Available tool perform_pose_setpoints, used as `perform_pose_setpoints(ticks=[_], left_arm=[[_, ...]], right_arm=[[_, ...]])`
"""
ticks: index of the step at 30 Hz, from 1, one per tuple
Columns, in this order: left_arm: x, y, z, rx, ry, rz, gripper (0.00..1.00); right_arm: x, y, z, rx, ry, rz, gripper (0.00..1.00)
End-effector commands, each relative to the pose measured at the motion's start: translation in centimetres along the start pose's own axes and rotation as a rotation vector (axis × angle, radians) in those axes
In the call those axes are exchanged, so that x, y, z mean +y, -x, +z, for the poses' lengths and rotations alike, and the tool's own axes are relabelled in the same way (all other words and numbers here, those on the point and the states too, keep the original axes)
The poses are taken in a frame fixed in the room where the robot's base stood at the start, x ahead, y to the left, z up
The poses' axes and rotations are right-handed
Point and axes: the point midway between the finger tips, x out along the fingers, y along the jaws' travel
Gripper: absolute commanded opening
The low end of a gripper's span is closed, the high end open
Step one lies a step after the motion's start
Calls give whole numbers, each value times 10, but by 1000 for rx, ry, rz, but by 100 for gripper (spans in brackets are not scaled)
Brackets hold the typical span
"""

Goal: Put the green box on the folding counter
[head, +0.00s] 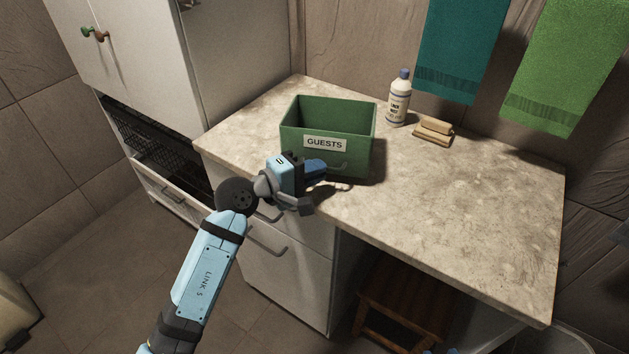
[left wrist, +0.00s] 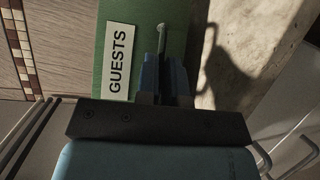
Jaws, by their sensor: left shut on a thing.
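The green box (head: 299,135), open at the top with a "GUESTS" label on its front, is upright at the front left part of the pale stone-look folding counter (head: 455,205). I cannot tell whether its base rests on the top or is just above it. My left gripper (head: 322,168) is in front of the box, shut on its front handle. In the left wrist view the fingers (left wrist: 164,75) close on the handle beside the label on the green box (left wrist: 172,14).
A white bottle with a blue cap (head: 398,98) and tan stacked bars (head: 433,131) stand at the counter's back. Teal (head: 458,50) and green (head: 568,65) towels hang above. A tall white cabinet (head: 150,60) stands left. A wooden stool (head: 405,300) is underneath. The counter's right side is clear.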

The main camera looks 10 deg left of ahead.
Motion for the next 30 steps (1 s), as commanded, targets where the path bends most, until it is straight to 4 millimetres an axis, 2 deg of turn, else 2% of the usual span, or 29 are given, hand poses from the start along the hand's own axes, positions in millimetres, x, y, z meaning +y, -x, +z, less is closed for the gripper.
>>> perform_pose_setpoints(ticks=[1, 4, 12, 13, 15, 16, 25, 30], left_arm=[[-11, -1, -1, 1, 4, -1, 0], [-22, -2, -3, 1, 2, 0, 0], [-25, -3, -3, 0, 0, 0, 0], [-26, -3, -3, 0, 1, -2, 15], [-26, -3, -3, 0, 1, -1, 31], [-26, -3, -3, 0, 1, -1, 34], [-25, 0, -3, 1, 0, -1, 34], [-26, 21, -4, 1, -2, -3, 34]], right_arm=[[0, -2, 3, 1, 0, -1, 43], [-1, -2, 2, 4, -3, -4, 43], [-1, 1, -5, 17, -4, -5, 43], [-1, 1, -5, 17, -4, -5, 43], [-1, 1, -4, 15, -4, -5, 43], [-1, 1, -4, 15, -4, -5, 43], [-1, -1, 0, 8, -4, -5, 43], [-1, -1, 1, 6, -3, -5, 43]])
